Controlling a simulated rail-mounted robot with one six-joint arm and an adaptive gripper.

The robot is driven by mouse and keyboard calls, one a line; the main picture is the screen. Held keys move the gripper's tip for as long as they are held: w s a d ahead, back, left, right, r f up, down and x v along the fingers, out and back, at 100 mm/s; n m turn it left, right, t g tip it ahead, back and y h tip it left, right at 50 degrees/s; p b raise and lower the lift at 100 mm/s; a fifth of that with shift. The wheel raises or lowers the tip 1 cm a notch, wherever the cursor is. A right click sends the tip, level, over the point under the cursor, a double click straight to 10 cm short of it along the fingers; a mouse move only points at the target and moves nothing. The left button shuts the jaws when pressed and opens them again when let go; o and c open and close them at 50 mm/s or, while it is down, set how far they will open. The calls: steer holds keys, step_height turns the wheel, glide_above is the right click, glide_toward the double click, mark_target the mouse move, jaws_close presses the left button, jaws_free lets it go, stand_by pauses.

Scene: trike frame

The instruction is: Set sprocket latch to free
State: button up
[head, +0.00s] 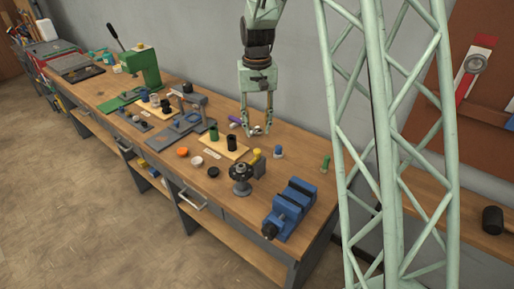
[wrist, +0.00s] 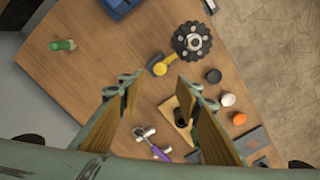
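A dark toothed sprocket (head: 241,171) stands on a round base near the bench's front edge; it also shows in the wrist view (wrist: 192,41). A yellow lever-like piece (wrist: 162,66), probably the sprocket latch, lies close beside it, and its yellow top shows in the head view (head: 257,154). Its setting cannot be told. My gripper (head: 257,126) points down over the bench, behind the sprocket and latch. Its fingers are spread wide and empty in the wrist view (wrist: 158,92). The latch is apart from both fingers.
A purple-handled tool (wrist: 158,152) lies below my gripper. A blue vise (head: 291,208) stands at the bench's near end. Black, white and orange caps (head: 183,152) lie left of the sprocket.

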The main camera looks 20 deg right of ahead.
mark_target(257, 150)
steer(key=shift+f, duration=5.05)
steer(key=shift+c, duration=0.6)
